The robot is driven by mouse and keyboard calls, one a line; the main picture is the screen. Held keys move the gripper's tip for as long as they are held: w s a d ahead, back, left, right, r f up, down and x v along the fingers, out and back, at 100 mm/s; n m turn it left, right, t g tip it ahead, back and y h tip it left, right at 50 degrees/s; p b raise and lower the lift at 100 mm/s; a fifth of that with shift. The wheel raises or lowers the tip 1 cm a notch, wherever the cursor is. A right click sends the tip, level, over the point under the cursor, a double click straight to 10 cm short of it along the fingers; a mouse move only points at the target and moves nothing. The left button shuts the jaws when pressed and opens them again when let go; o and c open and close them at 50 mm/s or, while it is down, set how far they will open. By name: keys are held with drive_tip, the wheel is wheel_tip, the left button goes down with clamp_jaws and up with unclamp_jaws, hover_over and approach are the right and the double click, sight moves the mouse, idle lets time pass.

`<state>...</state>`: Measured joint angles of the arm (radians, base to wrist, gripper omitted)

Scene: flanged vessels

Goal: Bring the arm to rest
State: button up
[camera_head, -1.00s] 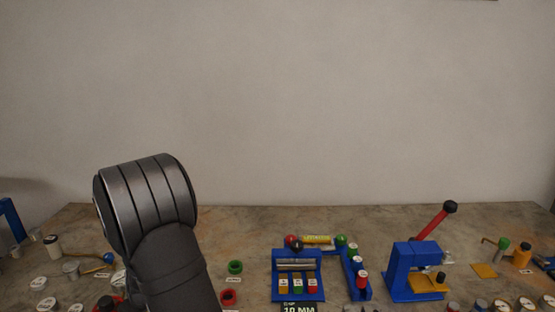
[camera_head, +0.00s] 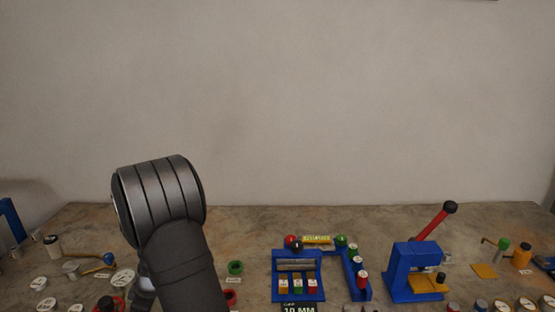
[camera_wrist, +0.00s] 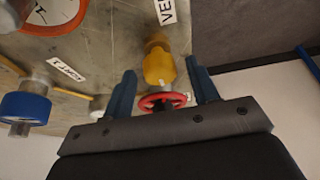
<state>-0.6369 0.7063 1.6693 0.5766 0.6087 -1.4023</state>
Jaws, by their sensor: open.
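My gripper (camera_wrist: 163,72) shows in the wrist view with its two blue fingers spread apart and nothing clamped between them. A yellow fitting (camera_wrist: 158,66) with a red handwheel (camera_wrist: 162,101) appears in the gap between the fingers. How far it is from them I cannot tell. In the head view my dark grey arm rises at the left of the worktop (camera_head: 250,215); the gripper itself is hidden or out of frame there.
A blue stand (camera_head: 298,263) with coloured blocks sits mid-table. A blue press (camera_head: 415,270) with a red lever stands right of it. Green ring (camera_head: 235,267) lies beside my arm. White-lidded pieces crowd the left. In the wrist view, a blue-ringed part (camera_wrist: 25,107) is at left.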

drive_tip(key=shift+n, duration=0.5)
idle(1.7)
drive_tip(key=m+t, duration=0.1)
drive_tip(key=m, duration=0.3)
drive_tip(key=shift+s, duration=0.1)
drive_tip(key=shift+s+m+t+h, duration=0.1)
drive_tip(key=shift+m+t+h, duration=0.35)
drive_tip(key=shift+m, duration=0.95)
drive_tip(key=shift+m, duration=0.3)
drive_tip(key=shift+n, duration=0.4)
